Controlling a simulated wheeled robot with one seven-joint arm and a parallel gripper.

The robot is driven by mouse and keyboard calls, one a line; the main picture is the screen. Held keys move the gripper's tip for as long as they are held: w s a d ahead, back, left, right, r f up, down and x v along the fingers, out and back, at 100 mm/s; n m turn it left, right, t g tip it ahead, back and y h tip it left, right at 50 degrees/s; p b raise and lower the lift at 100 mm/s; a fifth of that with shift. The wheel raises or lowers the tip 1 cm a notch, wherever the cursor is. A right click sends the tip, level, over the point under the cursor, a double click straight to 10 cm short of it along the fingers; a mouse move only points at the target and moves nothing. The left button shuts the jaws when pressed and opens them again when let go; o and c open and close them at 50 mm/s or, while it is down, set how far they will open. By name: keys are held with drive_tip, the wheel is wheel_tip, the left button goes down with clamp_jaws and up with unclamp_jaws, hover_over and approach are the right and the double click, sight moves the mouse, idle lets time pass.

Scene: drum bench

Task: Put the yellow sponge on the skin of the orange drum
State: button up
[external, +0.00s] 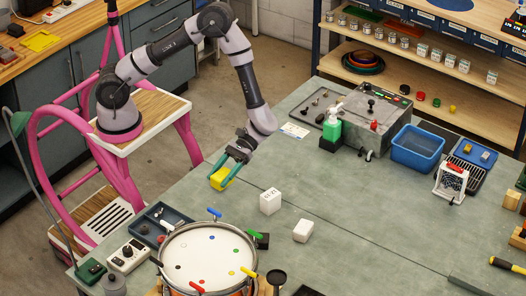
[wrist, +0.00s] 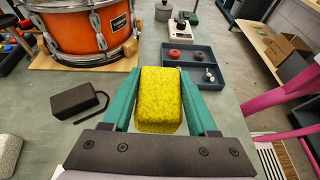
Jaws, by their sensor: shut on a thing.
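The yellow sponge (external: 220,178) is held between the two green fingers of my gripper (external: 233,163), which is shut on it. In the external view it is over the left part of the bench, behind the drum; its exact height above the bench is hard to tell. The wrist view shows the sponge (wrist: 160,100) between the fingers. The orange drum (wrist: 85,32) stands upper left in the wrist view, apart from the sponge. In the external view its white skin (external: 208,252) faces up at the bottom, with several coloured pegs around the rim.
White blocks (external: 270,201) stand right of the gripper. A dark tray (wrist: 195,65) with small parts and a white control box (external: 128,255) sit left of the drum. A black block (wrist: 78,100) lies beside the drum. The bench (external: 380,225) is clear at right centre.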

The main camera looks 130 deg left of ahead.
wheel_tip(320, 180, up, 20)
hover_over(205, 261)
drive_tip(key=shift+n+t, duration=0.3)
drive_tip(key=shift+t, duration=0.1)
wheel_tip(205, 261, down, 10)
drive_tip(key=shift+f, duration=0.1)
drive_tip(key=shift+a+f, duration=0.1)
drive_tip(key=shift+f, duration=2.3)
drive_tip(key=o, duration=1.3)
drive_tip(key=shift+f, duration=0.15)
